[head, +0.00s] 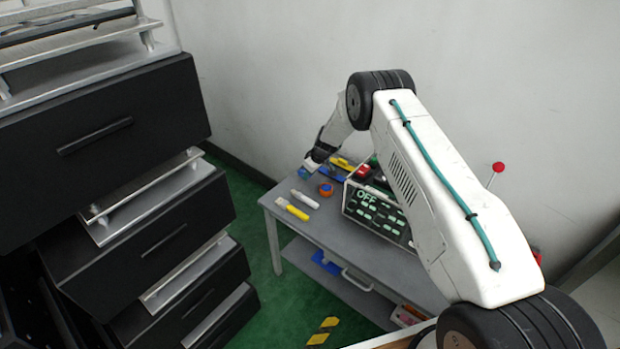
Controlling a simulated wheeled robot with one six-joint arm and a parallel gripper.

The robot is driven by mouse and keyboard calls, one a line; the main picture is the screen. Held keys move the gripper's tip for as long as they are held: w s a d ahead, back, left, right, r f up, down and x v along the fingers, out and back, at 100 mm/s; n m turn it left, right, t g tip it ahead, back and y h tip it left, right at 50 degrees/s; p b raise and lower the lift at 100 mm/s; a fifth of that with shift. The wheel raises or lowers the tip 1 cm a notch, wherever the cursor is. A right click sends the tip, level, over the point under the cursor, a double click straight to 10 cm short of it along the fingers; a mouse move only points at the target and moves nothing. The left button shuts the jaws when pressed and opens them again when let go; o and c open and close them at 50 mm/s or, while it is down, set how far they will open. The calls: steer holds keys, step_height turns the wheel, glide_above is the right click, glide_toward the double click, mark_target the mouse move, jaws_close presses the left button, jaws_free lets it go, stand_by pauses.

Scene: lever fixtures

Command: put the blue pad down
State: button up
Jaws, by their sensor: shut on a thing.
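My gripper (309,165) is small in the head view, at the far left end of the grey table, pointing down. It is shut on a small blue thing, which looks like the blue pad (304,174), showing just below the fingertips. I cannot tell whether the pad touches the tabletop or hangs a little above it. The fingers themselves are too small to make out clearly.
The grey table (284,212) holds a yellow-handled tool (292,209), a white tool (304,198), an orange-and-blue roll (325,189) and a box panel reading OFF (368,210). A red-knobbed lever (498,167) stands behind my arm. Black drawers (120,135) stand at left.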

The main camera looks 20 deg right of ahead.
mark_target(307, 184)
steer(key=shift+f, duration=1.15)
steer(key=shift+f, duration=0.5)
steer(key=o, duration=0.9)
steer(key=shift+f, duration=0.15)
steer(key=shift+o, duration=0.2)
steer(key=shift+s+f, duration=0.1)
steer(key=shift+s, duration=0.05)
steer(key=shift+s+a+f, duration=0.1)
steer(key=shift+s+a, duration=0.1)
steer(key=shift+a, duration=0.1)
steer(key=v, duration=0.9)
steer(key=shift+w+d, duration=0.25)
steer(key=shift+w, duration=0.05)
